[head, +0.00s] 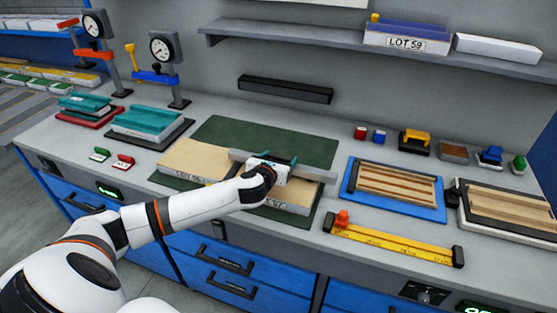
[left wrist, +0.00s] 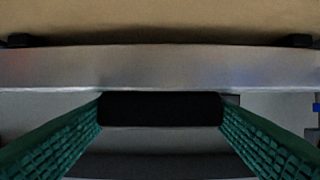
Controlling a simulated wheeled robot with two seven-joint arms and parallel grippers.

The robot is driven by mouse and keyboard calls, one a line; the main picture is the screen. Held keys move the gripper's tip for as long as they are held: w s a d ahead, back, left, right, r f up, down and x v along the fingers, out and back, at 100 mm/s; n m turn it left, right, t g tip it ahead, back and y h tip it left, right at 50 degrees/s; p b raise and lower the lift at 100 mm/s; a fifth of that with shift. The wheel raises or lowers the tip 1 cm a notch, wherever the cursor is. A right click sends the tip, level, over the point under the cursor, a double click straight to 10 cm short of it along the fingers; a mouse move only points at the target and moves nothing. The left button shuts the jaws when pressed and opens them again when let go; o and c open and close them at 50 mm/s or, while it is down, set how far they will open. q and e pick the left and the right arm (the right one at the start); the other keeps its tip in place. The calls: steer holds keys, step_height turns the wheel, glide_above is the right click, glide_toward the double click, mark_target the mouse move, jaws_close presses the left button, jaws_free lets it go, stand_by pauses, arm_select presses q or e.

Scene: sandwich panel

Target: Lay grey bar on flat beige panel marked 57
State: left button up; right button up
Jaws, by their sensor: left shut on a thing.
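My left gripper (head: 279,161) is shut on the grey bar (head: 315,172), a long straight piece lying roughly left to right in the head view. The bar is over the back part of the beige panels; I cannot tell whether it touches them. The right beige panel (head: 300,194) has a front label that seems to read 57, partly hidden by my left arm. The left beige panel (head: 195,155) has a label that seems to read 56. In the left wrist view the bar (left wrist: 160,68) runs across beyond the green fingers, with a beige surface above it. My right gripper is not in view.
Both panels lie on a dark green mat (head: 235,130). To the right are a blue tray (head: 437,214) with slatted wood and a yellow rule (head: 390,243). Teal stacks (head: 150,120) and dial gauges (head: 162,48) stand left. A shelf (head: 480,62) hangs above.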

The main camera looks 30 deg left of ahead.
arm_select(q)
steer(key=shift+r, duration=0.1)
steer(key=o, duration=1.7)
steer(key=shift+c, duration=0.2)
steer(key=shift+s+d, duration=0.1)
steer(key=shift+r, duration=0.1)
steer(key=shift+s, duration=0.3)
steer(key=v, duration=1.1)
steer(key=shift+b, duration=0.45)
steer(key=shift+s, duration=0.15)
